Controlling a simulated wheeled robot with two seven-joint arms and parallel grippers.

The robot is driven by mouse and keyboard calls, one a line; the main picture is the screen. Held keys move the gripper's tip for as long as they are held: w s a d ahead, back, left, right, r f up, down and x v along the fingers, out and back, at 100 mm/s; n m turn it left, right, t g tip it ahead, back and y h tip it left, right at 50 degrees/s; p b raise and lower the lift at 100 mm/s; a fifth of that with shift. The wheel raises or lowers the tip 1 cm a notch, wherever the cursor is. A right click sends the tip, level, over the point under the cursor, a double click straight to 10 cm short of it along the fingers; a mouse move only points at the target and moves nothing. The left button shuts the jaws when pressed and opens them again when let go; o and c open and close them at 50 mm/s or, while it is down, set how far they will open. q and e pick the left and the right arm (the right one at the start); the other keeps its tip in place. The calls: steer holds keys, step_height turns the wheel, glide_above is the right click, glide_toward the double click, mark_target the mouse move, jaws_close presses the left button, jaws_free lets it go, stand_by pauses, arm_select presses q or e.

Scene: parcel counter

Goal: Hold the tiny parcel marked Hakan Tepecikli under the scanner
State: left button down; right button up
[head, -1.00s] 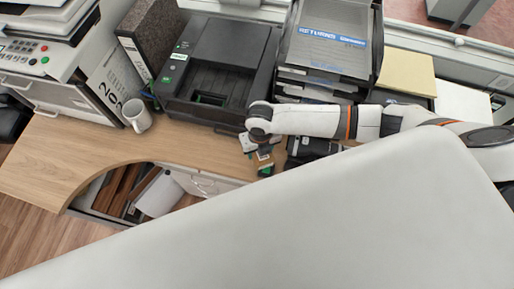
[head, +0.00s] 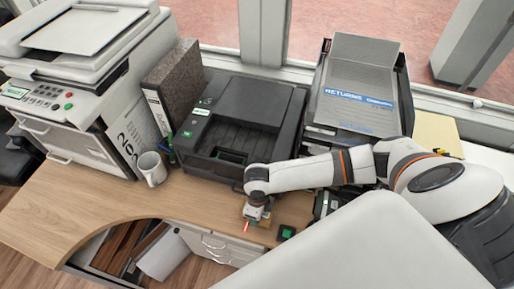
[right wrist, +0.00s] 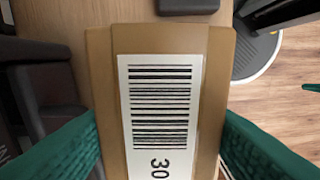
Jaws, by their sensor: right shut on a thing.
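My right gripper (head: 257,216) is over the front edge of the wooden counter, in front of a black printer-like device. In the right wrist view its green finger pads (right wrist: 160,150) stand on both sides of a small brown parcel (right wrist: 158,45), and it is shut on it. The parcel's white label with a black barcode and the digits "30" faces the wrist camera. No name can be read on it. In the head view the parcel is mostly hidden by the gripper, with a small red-orange spot beside it. I cannot clearly make out the scanner. My left gripper is out of view.
A small black block with a green top (head: 287,232) lies right of the gripper. A copier (head: 75,85) stands at the left. The counter's left part is bare.

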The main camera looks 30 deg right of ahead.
steer(key=shift+f+b, duration=0.5)
steer(key=shift+f, duration=0.3)
steer(key=shift+f+b, duration=0.35)
steer(key=shift+f, duration=0.25)
steer(key=o, duration=1.2)
steer(key=shift+r, duration=0.15)
steer(key=shift+w+d, duration=0.15)
steer(key=shift+w, duration=0.05)
steer(key=shift+w+r, duration=0.1)
steer(key=shift+r, duration=0.45)
steer(key=r, duration=0.3)
steer(key=r+b, duration=0.1)
steer(key=r, duration=0.6)
steer(key=shift+s+a+r, duration=0.3)
steer(key=shift+s+r, duration=0.05)
steer(key=shift+s, duration=0.05)
